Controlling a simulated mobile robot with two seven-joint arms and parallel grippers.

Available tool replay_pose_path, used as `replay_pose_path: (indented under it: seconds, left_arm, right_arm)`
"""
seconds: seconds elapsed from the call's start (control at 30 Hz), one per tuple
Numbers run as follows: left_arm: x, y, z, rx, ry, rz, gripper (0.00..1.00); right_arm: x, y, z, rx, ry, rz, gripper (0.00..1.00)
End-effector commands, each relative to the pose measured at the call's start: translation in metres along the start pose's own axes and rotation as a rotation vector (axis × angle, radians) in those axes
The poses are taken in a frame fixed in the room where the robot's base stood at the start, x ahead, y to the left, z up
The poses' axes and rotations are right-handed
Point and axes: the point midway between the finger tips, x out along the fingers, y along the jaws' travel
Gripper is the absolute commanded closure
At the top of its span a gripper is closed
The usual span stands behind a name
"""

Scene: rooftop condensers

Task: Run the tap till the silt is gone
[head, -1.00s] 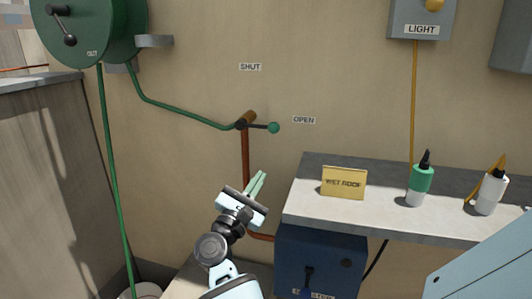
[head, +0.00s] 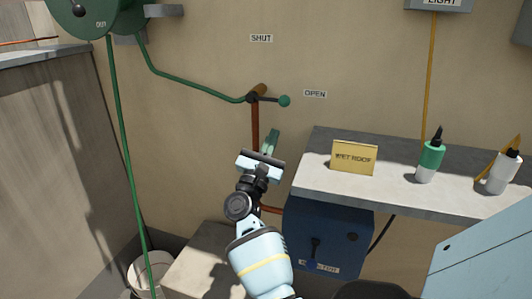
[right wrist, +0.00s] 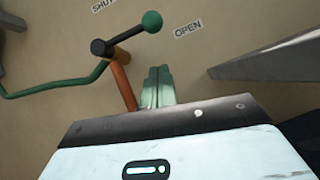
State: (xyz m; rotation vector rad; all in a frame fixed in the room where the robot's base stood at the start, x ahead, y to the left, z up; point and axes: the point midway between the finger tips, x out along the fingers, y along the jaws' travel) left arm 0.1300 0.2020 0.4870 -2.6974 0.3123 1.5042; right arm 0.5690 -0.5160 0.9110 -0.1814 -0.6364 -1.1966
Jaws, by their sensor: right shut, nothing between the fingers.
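The tap is a dark lever with a green ball knob (head: 284,101) on a copper pipe (head: 255,124) against the wall. The lever points right, toward the OPEN label (head: 315,93); the SHUT label (head: 261,38) is above. My right gripper (head: 272,140) is shut and empty, below the knob and apart from it in the picture. In the right wrist view, its green fingers (right wrist: 158,85) point up below the knob (right wrist: 152,21). A green hose (head: 122,150) hangs from the reel to a pale bucket (head: 143,275). Water and silt cannot be made out. My left gripper is not in view.
A grey shelf (head: 400,191) at right holds a yellow WET ROOF sign (head: 354,157), a green-and-white bottle (head: 430,161) and a white bottle (head: 503,172). A blue box (head: 325,237) sits below it. The green reel (head: 92,14) is upper left. The wall around the lever is clear.

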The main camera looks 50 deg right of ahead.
Motion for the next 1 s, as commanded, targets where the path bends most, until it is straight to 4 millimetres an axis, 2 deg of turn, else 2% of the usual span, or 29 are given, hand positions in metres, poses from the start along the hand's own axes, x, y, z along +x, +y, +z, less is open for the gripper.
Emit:
replay_pose_path:
  seconds: [0.1,0.3,0.83,1.0]
  left_arm:
    - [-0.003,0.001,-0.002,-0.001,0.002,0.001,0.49]
    - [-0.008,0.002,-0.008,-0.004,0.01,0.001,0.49]
    - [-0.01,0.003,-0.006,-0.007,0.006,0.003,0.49]
    - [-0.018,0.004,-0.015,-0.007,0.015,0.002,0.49]
  right_arm:
    - [0.023,0.0,0.002,0.002,-0.002,-0.002,1.0]
    - [0.039,0.0,0.022,0.004,0.001,-0.002,1.0]
    - [0.046,0.0,0.028,-0.001,0.001,0.001,1.0]
    - [0.052,-0.002,0.037,-0.063,-0.001,0.042,1.0]
